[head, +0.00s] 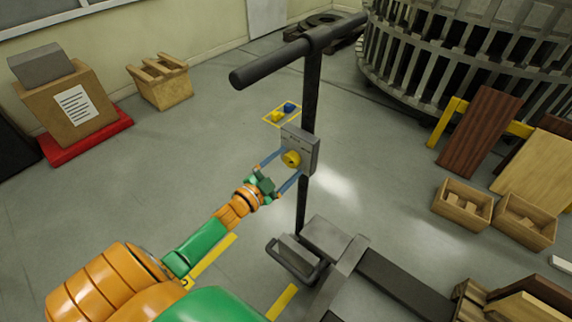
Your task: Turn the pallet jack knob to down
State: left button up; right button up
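The pallet jack's black post and handle bar (300,50) stand in the middle of the head view. A grey plate (306,145) is fixed to the post, with small markings too small to read. My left gripper (287,165) reaches up from the lower left. Its two blue fingers are spread wide, one on each side of the knob, with visible gaps to it. I cannot tell if the fingertips touch the plate. Which position the knob points to cannot be read. My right gripper is out of view.
The jack's base and dark fork (400,288) lie at the lower right. Wooden boxes (463,204) and leaning boards stand on the right. A large slatted metal ring (460,50) is at the back right. A cardboard box (70,105) stands at left. The floor between is mostly clear.

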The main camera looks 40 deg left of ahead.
pick_arm(q)
jog(key=shift+s, duration=0.1)
jog(key=s, duration=0.7)
jog(key=shift+a, duration=0.3)
jog(key=s+d+f+n+g+y, duration=0.1)
jog(key=s+f+n+g, duration=0.25)
jog(key=f, duration=0.65)
jog(key=s+d+f+n+g+y, duration=0.15)
jog(key=s+f+g, duration=0.3)
jog(key=f, duration=0.65)
jog(key=s+d+f+g, duration=0.3)
jog(key=s+f, duration=0.1)
jog(key=s, duration=0.3)
jog(key=s+d+f+n+g, duration=0.1)
jog(key=s+d+f+g, duration=0.2)
jog(key=s+f, duration=0.2)
jog(key=s+d+f+n+g, duration=0.1)
jog(key=s+f, duration=0.3)
jog(key=s, duration=0.7)
jog(key=shift+s+d+f+g+h, duration=0.15)
jog(key=shift+d+f+g+h, duration=0.25)
jog(key=shift+d+g, duration=0.5)
jog(key=shift+r, duration=0.1)
